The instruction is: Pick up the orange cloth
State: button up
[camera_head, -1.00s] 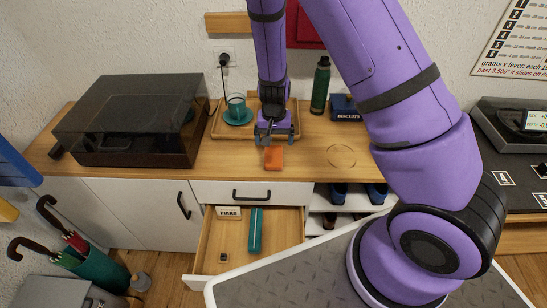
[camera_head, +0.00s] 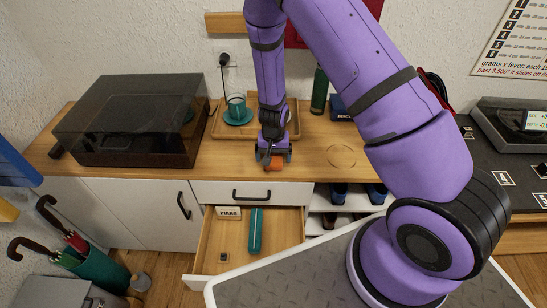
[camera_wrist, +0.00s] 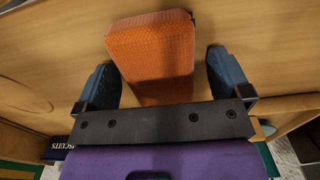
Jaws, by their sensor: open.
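The orange cloth (camera_head: 276,163) lies on the wooden counter near its front edge, above the open drawer. In the wrist view the orange cloth (camera_wrist: 152,55) looks like a thick folded block with a fine woven texture. My gripper (camera_head: 272,160) is down at the cloth. In the wrist view my gripper (camera_wrist: 160,80) is open, with one blue finger on each side of the cloth. The gripper hides part of the cloth in the head view.
A wooden tray (camera_head: 212,128) with a teal cup (camera_head: 237,107) stands behind my gripper. A dark-lidded turntable (camera_head: 130,120) is at left. The open drawer (camera_head: 283,240) below holds a teal case (camera_head: 255,231). A green bottle (camera_head: 319,90) stands behind. The counter right of the cloth is clear.

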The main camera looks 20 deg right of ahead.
jog(key=c, duration=1.1)
jog(key=shift+o, duration=0.2)
jog(key=shift+r, duration=0.15)
